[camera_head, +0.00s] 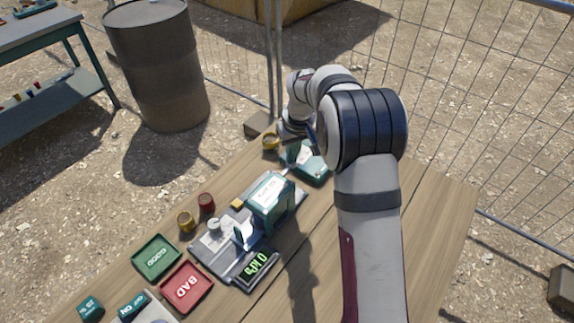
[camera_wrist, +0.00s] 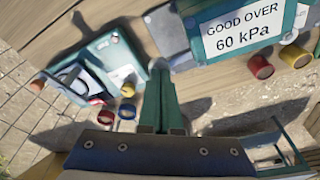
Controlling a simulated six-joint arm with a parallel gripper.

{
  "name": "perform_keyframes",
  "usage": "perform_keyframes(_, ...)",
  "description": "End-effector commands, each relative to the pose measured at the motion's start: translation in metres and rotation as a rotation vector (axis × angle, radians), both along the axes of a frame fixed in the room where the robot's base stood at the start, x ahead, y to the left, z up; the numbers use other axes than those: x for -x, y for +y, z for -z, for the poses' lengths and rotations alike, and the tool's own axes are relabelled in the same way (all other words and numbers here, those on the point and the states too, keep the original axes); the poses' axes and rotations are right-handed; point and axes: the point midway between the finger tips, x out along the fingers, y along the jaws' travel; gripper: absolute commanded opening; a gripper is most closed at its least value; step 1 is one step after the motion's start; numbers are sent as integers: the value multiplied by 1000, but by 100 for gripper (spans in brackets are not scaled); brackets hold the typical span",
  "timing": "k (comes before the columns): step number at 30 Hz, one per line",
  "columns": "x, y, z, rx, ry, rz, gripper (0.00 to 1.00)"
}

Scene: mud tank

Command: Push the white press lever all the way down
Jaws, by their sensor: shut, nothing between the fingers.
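The press (camera_head: 268,205) is a teal machine on a grey base in the middle of the wooden table in the head view. Its sign, "GOOD OVER 60 kPa" (camera_wrist: 241,28), shows at the upper right of the wrist view. A small pale piece (camera_head: 284,172) by the press's far end may be the white lever; I cannot tell its angle. My gripper (camera_head: 293,153) is beyond the press, partly hidden by my arm. In the wrist view its teal fingers (camera_wrist: 161,80) are shut and empty, apart from the press in the picture. The display (camera_head: 255,268) reads 0 kPa.
Yellow (camera_head: 186,222) and red (camera_head: 206,203) cups stand left of the press. A green GOOD tray (camera_head: 157,257) and red BAD tray (camera_head: 186,287) lie at the front left. A wire fence (camera_head: 455,110) runs behind the table.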

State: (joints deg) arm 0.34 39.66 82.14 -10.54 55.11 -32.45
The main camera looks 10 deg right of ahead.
Motion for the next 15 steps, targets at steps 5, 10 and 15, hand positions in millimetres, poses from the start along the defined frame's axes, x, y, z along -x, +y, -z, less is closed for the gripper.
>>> perform_keyframes(5, 0, 0, 5, -1, 1, 1, 0)
perform_keyframes(10, 0, 0, 9, 0, 0, 0, 0)
perform_keyframes(15, 0, 0, 13, -1, 1, 0, 0)
